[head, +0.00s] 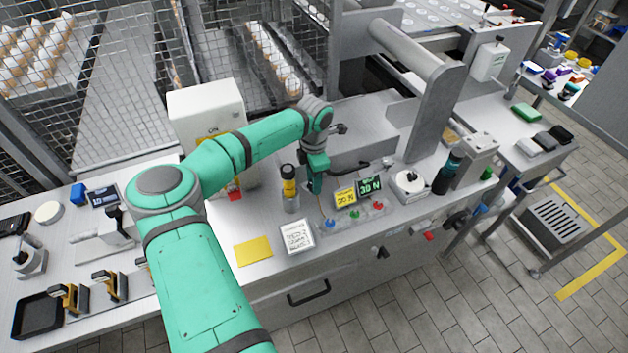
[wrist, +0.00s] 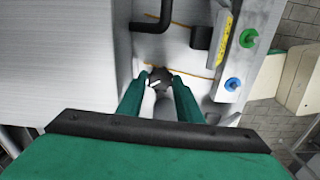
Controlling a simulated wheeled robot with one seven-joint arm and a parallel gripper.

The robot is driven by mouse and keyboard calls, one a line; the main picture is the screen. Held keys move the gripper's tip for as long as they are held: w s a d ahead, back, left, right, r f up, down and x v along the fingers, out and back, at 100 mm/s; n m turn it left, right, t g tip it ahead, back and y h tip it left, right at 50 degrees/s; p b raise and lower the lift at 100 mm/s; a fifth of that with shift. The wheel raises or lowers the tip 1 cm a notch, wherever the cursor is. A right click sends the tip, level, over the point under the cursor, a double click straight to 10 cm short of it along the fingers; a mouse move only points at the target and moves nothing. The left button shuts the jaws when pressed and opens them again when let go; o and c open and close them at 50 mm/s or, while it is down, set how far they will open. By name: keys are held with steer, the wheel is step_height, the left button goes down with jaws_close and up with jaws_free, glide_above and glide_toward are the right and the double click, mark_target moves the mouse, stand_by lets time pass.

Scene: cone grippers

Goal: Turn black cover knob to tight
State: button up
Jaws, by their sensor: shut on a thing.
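A small black knob (wrist: 157,83) with a white mark shows in the wrist view on the pale metal surface, between my two green fingertips. My gripper (wrist: 159,75) is shut on it, one finger on each side. In the head view my gripper (head: 317,190) points down at the bench machine, left of the yellow and green displays. The knob is hidden there behind my gripper. I cannot read from the mark whether the knob is at tight.
A black handle (wrist: 154,22) and a thin yellow line lie just beyond the knob. Green (wrist: 248,37) and blue (wrist: 233,84) buttons are to the right. A grey upright (head: 433,110) rises to the right.

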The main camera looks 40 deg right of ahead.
steer(key=m, duration=0.5)
steer(key=shift+m, duration=0.4)
steer(key=shift+d, duration=0.1)
stand_by(0.3)
steer(key=o, duration=1)
steer(key=shift+o, duration=0.2)
steer(key=shift+r, duration=0.1)
step_height(320, 180, up, 11)
steer(key=shift+f, duration=0.2)
